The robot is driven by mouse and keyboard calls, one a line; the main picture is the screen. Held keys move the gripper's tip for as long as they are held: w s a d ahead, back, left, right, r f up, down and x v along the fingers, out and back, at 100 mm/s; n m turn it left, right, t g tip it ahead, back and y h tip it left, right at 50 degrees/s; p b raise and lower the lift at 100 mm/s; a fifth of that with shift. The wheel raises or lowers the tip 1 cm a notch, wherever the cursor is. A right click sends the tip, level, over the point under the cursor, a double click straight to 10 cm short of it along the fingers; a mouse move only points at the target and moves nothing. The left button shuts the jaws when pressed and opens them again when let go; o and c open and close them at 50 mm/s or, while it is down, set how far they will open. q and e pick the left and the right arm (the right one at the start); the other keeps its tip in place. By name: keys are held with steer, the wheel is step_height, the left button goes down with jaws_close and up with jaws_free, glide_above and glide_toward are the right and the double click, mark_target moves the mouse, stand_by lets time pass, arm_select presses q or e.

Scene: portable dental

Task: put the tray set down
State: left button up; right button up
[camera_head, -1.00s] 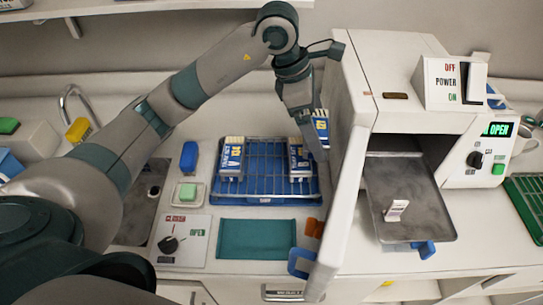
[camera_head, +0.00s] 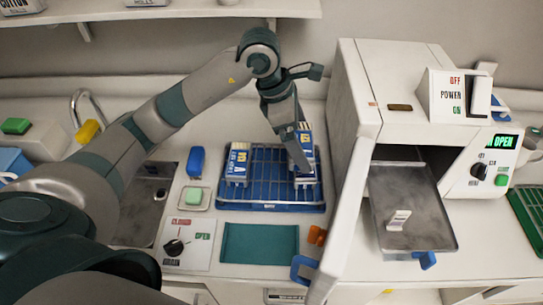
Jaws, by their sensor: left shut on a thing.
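My left gripper (camera_head: 304,165) is over the right part of the blue wire rack (camera_head: 270,206). It is shut on a blue-and-white tray set (camera_head: 306,139), partly hidden by the fingers. Another tray set (camera_head: 303,179) shows just below the fingertips at the rack's right side. A further tray set (camera_head: 237,163) stands in the rack's left part. Whether the held set touches the rack is hidden. My right gripper is not in view.
The sterilizer (camera_head: 357,90) stands right of the rack, its door (camera_head: 350,205) open towards the rack. A metal tray (camera_head: 430,200) with a small white card (camera_head: 398,220) sticks out of it. A teal mat (camera_head: 260,243) lies bare in front of the rack. A sink (camera_head: 145,205) is at left.

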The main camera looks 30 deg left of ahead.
arm_select(q)
steer(key=a+f, duration=0.1)
steer(key=a, duration=0.1)
steer(key=s+a+f+p, duration=0.1)
steer(key=a, duration=0.1)
steer(key=s+a+f+p, duration=0.1)
steer(key=a+f, duration=0.1)
steer(key=shift+s+a, duration=0.2)
steer(key=shift+a, duration=0.15)
steer(key=shift+f+p, duration=0.2)
steer(key=shift+p, duration=0.1)
steer(key=shift+f, duration=0.25)
steer(key=shift+f+p, duration=0.9)
steer(key=shift+f, duration=0.65)
steer(key=shift+f, duration=0.15)
steer(key=o, duration=0.8)
steer(key=shift+f, duration=0.1)
steer(key=shift+o, duration=0.6)
